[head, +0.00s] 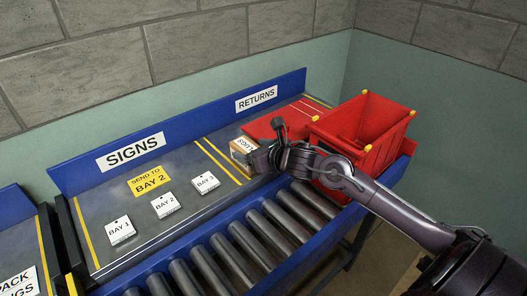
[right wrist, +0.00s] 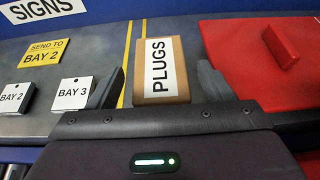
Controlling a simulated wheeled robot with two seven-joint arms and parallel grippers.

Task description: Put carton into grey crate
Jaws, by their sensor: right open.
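The carton (head: 243,148) is a small brown box with a white label, standing on the grey counter beside the yellow lines. In the right wrist view the carton (right wrist: 158,70) reads PLUGS. My right gripper (head: 268,150) is open at the carton. In the right wrist view its two fingers stand on either side of the carton, with a visible gap on the right. My left gripper is not in view. No grey crate shows; the crate in view is red (head: 366,128) with yellow corners, at the right end of the counter.
A red mat (head: 262,129) lies behind and right of the carton, with a red block (right wrist: 280,45) on it. White BAY 3 (head: 206,183), BAY 2 (head: 165,205) and BAY 1 (head: 121,231) tags lie left. A roller conveyor (head: 240,242) runs along the front. A blue back wall (head: 205,125) stands behind.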

